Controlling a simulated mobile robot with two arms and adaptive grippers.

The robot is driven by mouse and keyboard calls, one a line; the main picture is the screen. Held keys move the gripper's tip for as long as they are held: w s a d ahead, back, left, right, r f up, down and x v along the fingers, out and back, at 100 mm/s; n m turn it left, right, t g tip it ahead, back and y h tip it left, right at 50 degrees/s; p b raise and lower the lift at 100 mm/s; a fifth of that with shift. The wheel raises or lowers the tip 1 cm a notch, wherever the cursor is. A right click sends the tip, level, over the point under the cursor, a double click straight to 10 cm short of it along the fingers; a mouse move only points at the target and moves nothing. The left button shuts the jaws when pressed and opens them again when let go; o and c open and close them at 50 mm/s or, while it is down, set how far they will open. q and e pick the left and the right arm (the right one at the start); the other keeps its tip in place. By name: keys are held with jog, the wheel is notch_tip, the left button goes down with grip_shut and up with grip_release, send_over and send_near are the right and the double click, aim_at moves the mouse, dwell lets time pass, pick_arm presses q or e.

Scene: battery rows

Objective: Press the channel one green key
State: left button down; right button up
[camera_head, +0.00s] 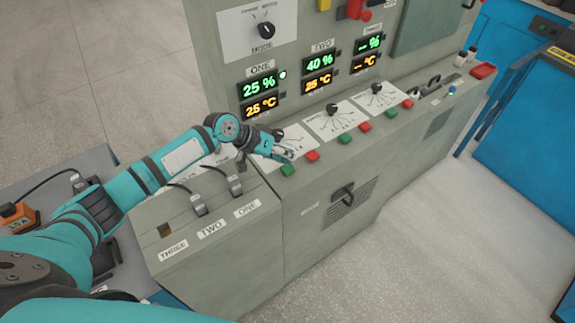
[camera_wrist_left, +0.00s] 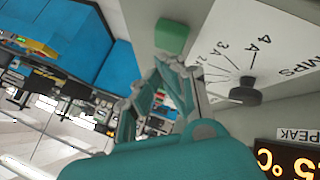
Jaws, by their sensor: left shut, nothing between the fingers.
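The channel one green key (camera_head: 288,170) sits at the front edge of the sloped panel, below the column marked ONE. It also shows as a green block in the left wrist view (camera_wrist_left: 172,37), just beyond the fingertips. My left gripper (camera_head: 288,155) is shut and empty, with its tips just above and behind the key. In the left wrist view its fingers (camera_wrist_left: 172,68) point towards the key. I cannot tell whether they touch it. The key's top shows clear in both views. My right gripper is not in view.
A red key (camera_head: 312,156) sits close to the right of the green one. The channel one dial (camera_wrist_left: 245,92) stands beside my fingers. More keys and dials line the panel to the right. Plugged cables (camera_head: 236,185) stand at the front left.

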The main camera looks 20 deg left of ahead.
pick_arm(q)
jog(key=shift+r, duration=0.1)
notch_tip(320, 180, up, 5)
jog(key=p, duration=0.4)
dwell(0.8)
